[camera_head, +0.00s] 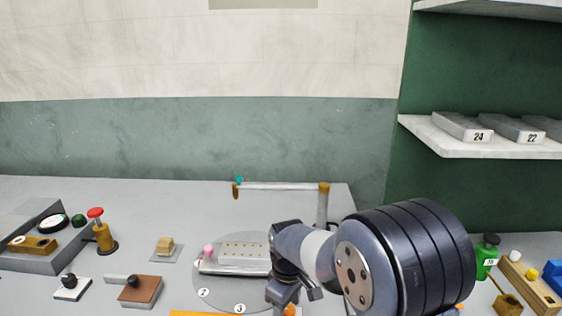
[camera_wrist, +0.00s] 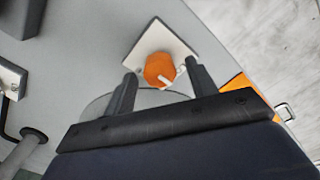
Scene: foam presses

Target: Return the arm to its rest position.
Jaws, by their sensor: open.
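My arm reaches in from the lower right of the head view over the grey bench, and its thick dark joint fills much of that corner. My gripper (camera_head: 291,292) points down over the front of the bench, right of the round grey plate (camera_head: 211,293). In the wrist view the two dark fingers of my gripper (camera_wrist: 159,76) stand apart with nothing held between them. An orange knob (camera_wrist: 157,67) on a white square plate (camera_wrist: 167,36) shows beyond and between the fingertips. I cannot tell the distance from the fingertips to the knob.
A post with a horizontal bar (camera_head: 280,187) stands behind my gripper. A perforated metal block (camera_head: 236,266) lies to its left. A red-topped plunger (camera_head: 96,213) stands farther left. A green bottle (camera_head: 485,262) and a wooden rack (camera_head: 530,283) stand on the right.

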